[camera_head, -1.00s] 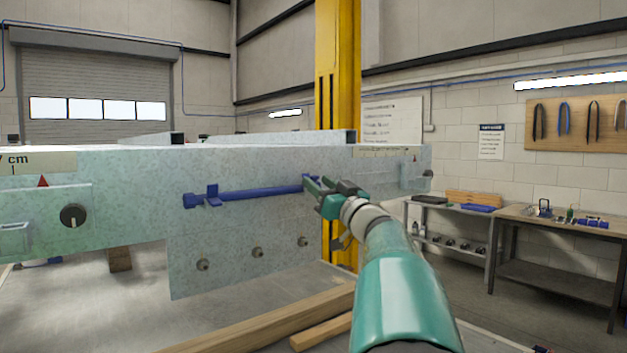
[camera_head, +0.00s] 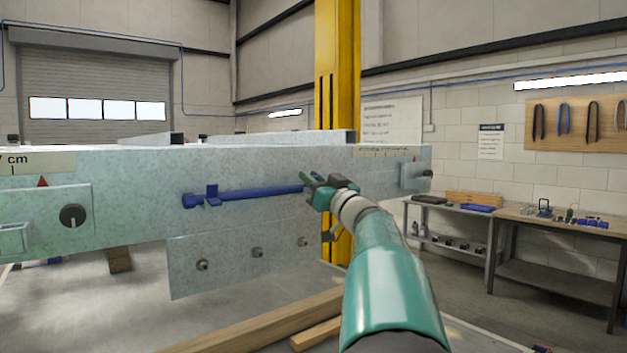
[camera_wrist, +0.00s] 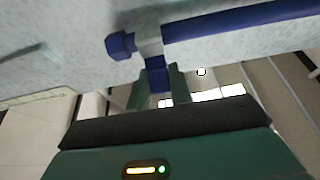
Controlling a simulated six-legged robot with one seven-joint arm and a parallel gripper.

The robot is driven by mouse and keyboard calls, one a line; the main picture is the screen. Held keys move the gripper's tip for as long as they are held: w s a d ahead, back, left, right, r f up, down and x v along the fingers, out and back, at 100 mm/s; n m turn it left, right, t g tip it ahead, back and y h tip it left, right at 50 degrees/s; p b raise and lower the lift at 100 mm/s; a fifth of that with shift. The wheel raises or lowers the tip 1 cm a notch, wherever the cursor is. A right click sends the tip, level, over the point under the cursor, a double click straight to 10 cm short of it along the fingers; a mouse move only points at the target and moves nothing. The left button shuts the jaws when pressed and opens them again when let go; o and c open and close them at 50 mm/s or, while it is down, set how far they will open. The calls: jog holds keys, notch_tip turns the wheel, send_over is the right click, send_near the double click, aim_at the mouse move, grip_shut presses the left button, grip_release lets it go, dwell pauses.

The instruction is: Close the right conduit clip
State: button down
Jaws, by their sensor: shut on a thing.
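A blue conduit (camera_head: 258,192) runs along the pale speckled metal frame rail (camera_head: 130,200). A blue clip (camera_head: 212,195) sits near its left end in the head view. My gripper (camera_head: 312,180) is at the conduit's right end and hides most of the right clip there. In the wrist view, a grey band (camera_wrist: 149,38) crosses the conduit (camera_wrist: 225,22) near its blue end (camera_wrist: 120,46). A blue tab (camera_wrist: 158,78) of the right clip lies between the two green fingers of my gripper (camera_wrist: 160,84), which are shut on it. I cannot tell whether the clip is latched.
A black knob (camera_head: 73,215) is on the rail at left. A yellow post (camera_head: 338,70) stands behind. Timber (camera_head: 260,325) lies below my arm. Workbenches (camera_head: 545,220) stand at right.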

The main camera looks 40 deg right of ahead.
jog(key=g, duration=0.3)
jog(key=w+r+g, duration=0.1)
jog(key=g, duration=0.1)
jog(key=shift+d+y, duration=0.15)
jog(key=shift+y, duration=0.15)
jog(key=shift+w+g, duration=0.25)
jog(key=shift+g, duration=0.75)
jog(key=shift+w+g, duration=0.25)
jog(key=shift+g, duration=0.75)
jog(key=c, duration=1.3)
grip_release()
jog(key=shift+w, duration=0.1)
jog(key=shift+o, duration=0.2)
jog(key=v, duration=1.4)
jog(key=shift+w+d+r, duration=0.15)
jog(key=shift+r, duration=0.15)
